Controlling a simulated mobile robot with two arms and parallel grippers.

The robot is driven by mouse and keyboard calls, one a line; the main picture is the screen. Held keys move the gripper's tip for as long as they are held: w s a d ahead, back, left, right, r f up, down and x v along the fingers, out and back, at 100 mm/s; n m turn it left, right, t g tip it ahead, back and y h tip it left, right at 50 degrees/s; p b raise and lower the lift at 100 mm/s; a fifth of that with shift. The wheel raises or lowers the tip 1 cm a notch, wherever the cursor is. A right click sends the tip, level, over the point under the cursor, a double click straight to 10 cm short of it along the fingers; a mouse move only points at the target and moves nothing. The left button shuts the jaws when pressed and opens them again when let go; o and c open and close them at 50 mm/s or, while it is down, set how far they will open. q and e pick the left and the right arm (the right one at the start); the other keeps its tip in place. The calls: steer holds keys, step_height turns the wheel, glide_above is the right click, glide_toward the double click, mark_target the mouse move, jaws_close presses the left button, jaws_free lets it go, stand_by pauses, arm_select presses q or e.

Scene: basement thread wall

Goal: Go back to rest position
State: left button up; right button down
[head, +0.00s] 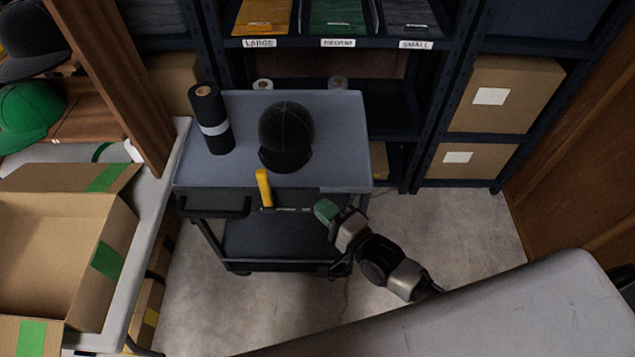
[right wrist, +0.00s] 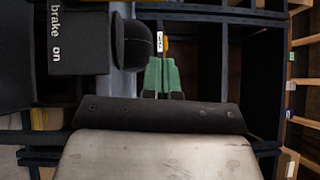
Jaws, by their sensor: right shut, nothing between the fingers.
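My right gripper (head: 324,209), with green fingers, is in front of the cart's near right corner, just below the level of its top. Its fingers are together and empty; they also show shut in the right wrist view (right wrist: 162,76). The grey cart (head: 340,130) stands ahead, with a black cap (head: 286,135) on its top. A yellow lever (head: 264,187) stands upright at the cart's front edge, left of my right gripper and apart from it. My left gripper is in neither view.
A dark roll (head: 210,119) stands on the cart's left side. An open cardboard box (head: 45,235) sits on a table at left. Shelves with bins and boxes (head: 505,92) stand behind. Bare floor (head: 470,225) lies right of the cart. A "brake on" sign (right wrist: 79,40) shows in the wrist view.

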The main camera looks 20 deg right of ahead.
steer(key=s+d+f+n+g+h, duration=0.2)
steer(key=s+d+f+n, duration=0.15)
steer(key=f, duration=0.55)
steer(key=s+d+f+n+g+h, duration=0.2)
steer(key=s+f+g, duration=0.15)
steer(key=f, duration=0.65)
steer(key=s+d+f+n+g+h, duration=0.25)
steer(key=s+f, duration=0.25)
steer(key=f, duration=0.4)
steer(key=s+d+f+n+g+h, duration=0.1)
steer(key=s+f+n+g, duration=0.2)
steer(key=s, duration=0.9)
steer(key=s+d+f+n+g+h, duration=0.1)
steer(key=s+f+n+g, duration=0.3)
steer(key=s+f, duration=0.5)
steer(key=s, duration=0.3)
steer(key=shift+s+d+f+n, duration=0.25)
steer(key=shift+s+d+n, duration=0.05)
steer(key=shift+d, duration=0.05)
